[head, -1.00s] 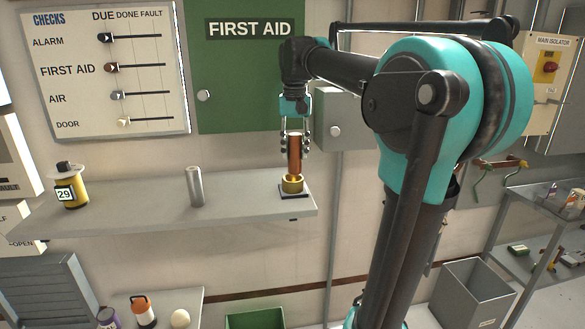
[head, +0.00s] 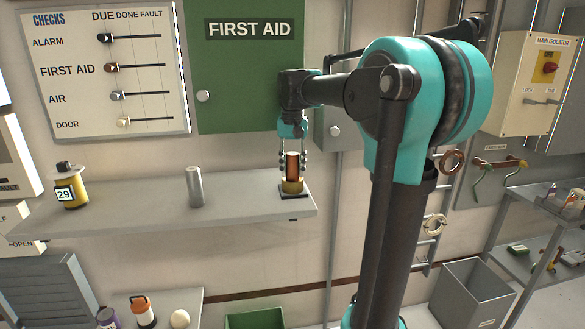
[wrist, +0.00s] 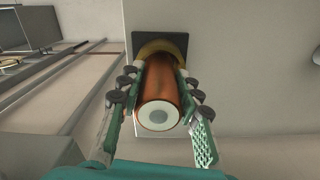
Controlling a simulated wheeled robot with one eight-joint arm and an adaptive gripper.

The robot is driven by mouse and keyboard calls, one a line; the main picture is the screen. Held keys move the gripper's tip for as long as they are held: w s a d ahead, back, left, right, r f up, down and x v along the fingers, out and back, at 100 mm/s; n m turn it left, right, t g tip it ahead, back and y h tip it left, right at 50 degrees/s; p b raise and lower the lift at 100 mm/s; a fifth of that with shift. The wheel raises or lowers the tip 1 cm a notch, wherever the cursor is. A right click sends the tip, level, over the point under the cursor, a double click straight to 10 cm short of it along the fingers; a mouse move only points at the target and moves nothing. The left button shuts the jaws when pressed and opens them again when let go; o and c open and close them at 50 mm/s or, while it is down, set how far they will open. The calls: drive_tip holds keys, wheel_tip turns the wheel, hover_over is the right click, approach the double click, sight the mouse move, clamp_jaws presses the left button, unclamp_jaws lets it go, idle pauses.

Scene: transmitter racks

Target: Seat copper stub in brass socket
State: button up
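The copper stub (head: 292,166) stands upright with its lower end inside the brass socket (head: 292,187), near the right end of the grey shelf. My gripper (head: 293,172) points straight down with a finger on each side of the stub, shut on it. In the wrist view the stub (wrist: 160,90) shows its pale ringed end towards the camera. There the fingertips (wrist: 160,78) lie against its sides, and part of the socket's rim (wrist: 160,48) shows beyond it. The stub's bottom end is hidden inside the socket.
The socket's dark base plate (head: 294,195) is close to the shelf's (head: 240,212) right edge. A grey metal cylinder (head: 194,186) stands left of it, and a yellow container (head: 70,190) stands further left. The green first aid cabinet (head: 240,80) is on the wall behind.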

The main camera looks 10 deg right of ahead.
drive_tip(key=o, duration=0.5)
drive_tip(key=shift+c, duration=0.2)
drive_tip(key=shift+r, duration=0.15)
wheel_tip(320, 180, up, 12)
drive_tip(key=shift+f, duration=0.1)
